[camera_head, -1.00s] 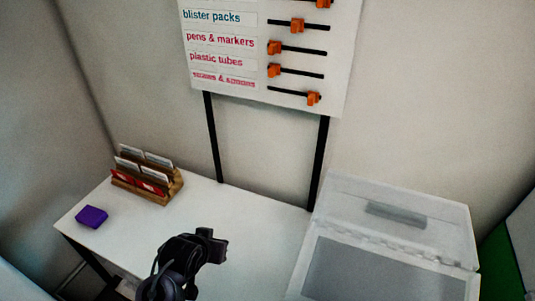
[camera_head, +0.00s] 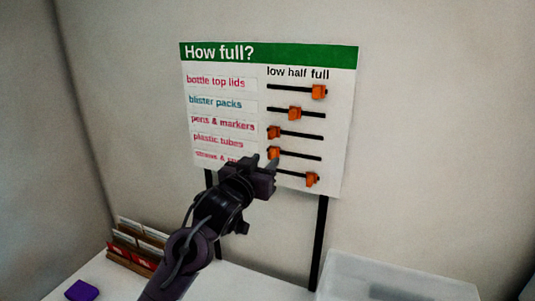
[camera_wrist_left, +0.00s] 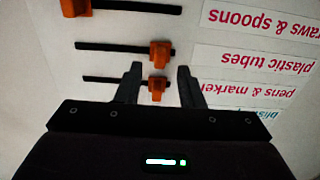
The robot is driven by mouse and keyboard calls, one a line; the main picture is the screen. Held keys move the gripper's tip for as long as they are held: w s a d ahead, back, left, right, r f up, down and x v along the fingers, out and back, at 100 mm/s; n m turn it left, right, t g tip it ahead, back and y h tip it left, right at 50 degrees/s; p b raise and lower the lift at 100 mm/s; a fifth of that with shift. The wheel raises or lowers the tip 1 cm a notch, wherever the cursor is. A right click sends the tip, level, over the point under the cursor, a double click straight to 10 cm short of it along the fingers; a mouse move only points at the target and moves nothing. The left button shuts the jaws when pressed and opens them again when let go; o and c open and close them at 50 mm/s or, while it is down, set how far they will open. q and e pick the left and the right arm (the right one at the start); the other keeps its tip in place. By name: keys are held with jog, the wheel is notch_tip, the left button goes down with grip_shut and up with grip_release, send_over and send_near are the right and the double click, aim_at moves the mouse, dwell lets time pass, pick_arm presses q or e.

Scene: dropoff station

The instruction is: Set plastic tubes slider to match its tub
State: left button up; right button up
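The plastic tubes slider has an orange knob (camera_head: 274,153) at the low end of its black track, beside the plastic tubes label (camera_head: 218,142). The knob also shows in the left wrist view (camera_wrist_left: 160,53), upside down, just beyond the fingertips. My left gripper (camera_head: 267,165) is raised in front of the board's lower part, close to this knob. Its fingers (camera_wrist_left: 160,68) are open in the left wrist view, with the pens & markers knob (camera_wrist_left: 157,87) appearing between them. I cannot tell whether they touch anything. My right gripper is not in view. No plastic tubes tub can be identified.
The "How full?" board (camera_head: 350,120) stands on black posts (camera_head: 319,240). The straws knob (camera_head: 312,179) sits near full, just below. A translucent bin (camera_head: 395,280) is at lower right. A card rack (camera_head: 135,243) and purple block (camera_head: 82,290) are at lower left.

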aim_at(272, 154)
pick_arm(q)
jog(key=shift+p+x, duration=0.4)
jog(key=shift+x, duration=1.1)
jog(key=shift+c, duration=0.2)
grip_shut()
